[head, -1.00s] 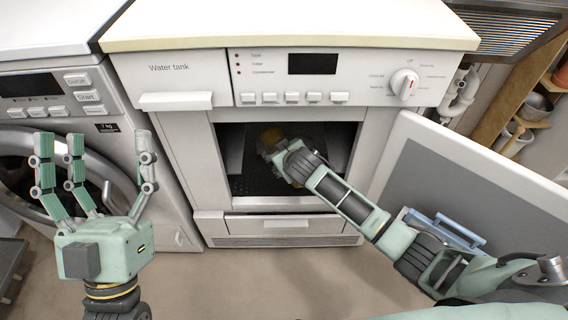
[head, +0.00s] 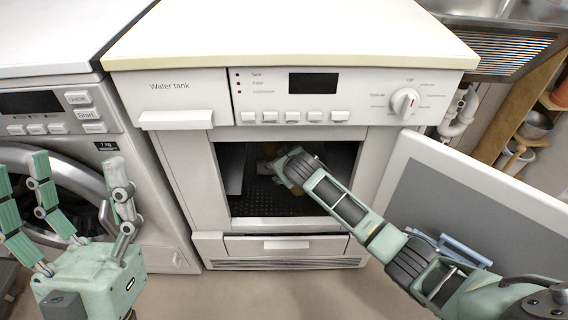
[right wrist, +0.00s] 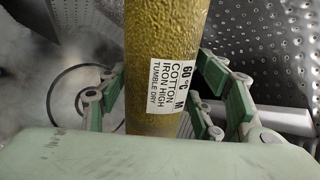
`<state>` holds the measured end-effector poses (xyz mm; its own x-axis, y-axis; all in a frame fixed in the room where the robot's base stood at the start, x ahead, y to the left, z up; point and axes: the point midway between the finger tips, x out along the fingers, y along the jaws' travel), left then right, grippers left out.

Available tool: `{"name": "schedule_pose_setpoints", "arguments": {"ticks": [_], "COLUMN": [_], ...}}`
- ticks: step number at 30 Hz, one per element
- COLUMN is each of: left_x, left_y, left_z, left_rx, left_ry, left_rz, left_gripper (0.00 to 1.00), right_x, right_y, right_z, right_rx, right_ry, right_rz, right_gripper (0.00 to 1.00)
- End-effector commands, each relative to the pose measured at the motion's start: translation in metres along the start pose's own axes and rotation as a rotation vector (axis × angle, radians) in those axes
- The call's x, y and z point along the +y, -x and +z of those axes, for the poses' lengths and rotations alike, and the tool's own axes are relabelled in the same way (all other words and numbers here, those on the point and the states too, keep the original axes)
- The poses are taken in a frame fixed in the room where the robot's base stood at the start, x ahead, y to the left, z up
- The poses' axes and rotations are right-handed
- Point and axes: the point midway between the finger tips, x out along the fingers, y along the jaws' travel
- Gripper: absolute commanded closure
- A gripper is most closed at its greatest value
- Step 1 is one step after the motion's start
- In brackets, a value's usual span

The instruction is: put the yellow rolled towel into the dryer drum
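The yellow rolled towel (right wrist: 165,45) stands large in the right wrist view, with a white care label on its side. My right gripper (right wrist: 163,85) has its green fingers on both sides of it, the tips against its sides, so it looks shut on the towel. In the head view, the right gripper (head: 284,170) is inside the dryer opening and mostly hides the towel; only a little yellow (head: 270,150) shows. The dark perforated dryer drum (head: 255,197) surrounds it. My left gripper (head: 72,180) is open and empty before the washing machine.
The dryer door (head: 480,215) stands open on the right, beside my right arm. The dryer front (head: 180,180) frames the opening, with a drawer (head: 285,246) below. The washing machine (head: 150,190) stands on the left. Bare floor lies in front.

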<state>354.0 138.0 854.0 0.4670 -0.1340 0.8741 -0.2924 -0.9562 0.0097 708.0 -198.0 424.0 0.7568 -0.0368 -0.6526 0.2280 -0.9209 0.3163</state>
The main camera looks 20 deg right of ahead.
Motion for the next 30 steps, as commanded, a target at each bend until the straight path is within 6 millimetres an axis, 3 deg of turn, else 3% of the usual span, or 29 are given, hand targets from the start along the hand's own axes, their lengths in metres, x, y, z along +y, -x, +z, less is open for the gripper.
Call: {"name": "schedule_pose_setpoints", "arguments": {"ticks": [6, 20, 26, 30], "left_x": [0.0, 0.0, 0.0, 0.0], "left_y": [0.0, 0.001, 0.0, 0.0], "left_z": [0.0, 0.001, 0.001, 0.001], "left_rx": [0.0, -0.005, -0.004, -0.003], "left_ry": [0.0, 0.001, 0.001, 0.0], "left_rz": [0.0, -0.001, -0.001, -0.001], "left_gripper": [0.22, 0.22, 0.22, 0.22], "right_x": [0.0, 0.0, 0.0, -0.001], "right_y": [0.0, 0.002, 0.021, 0.047], "right_z": [-0.001, 0.001, 0.001, 0.0], "right_rx": [0.001, -0.001, 0.001, 0.003], "right_ry": [0.0, 0.0, 0.0, 0.001], "right_rz": [0.0, 0.0, 0.0, -0.001], "right_gripper": [0.2, 0.19, 0.19, 0.19]}}
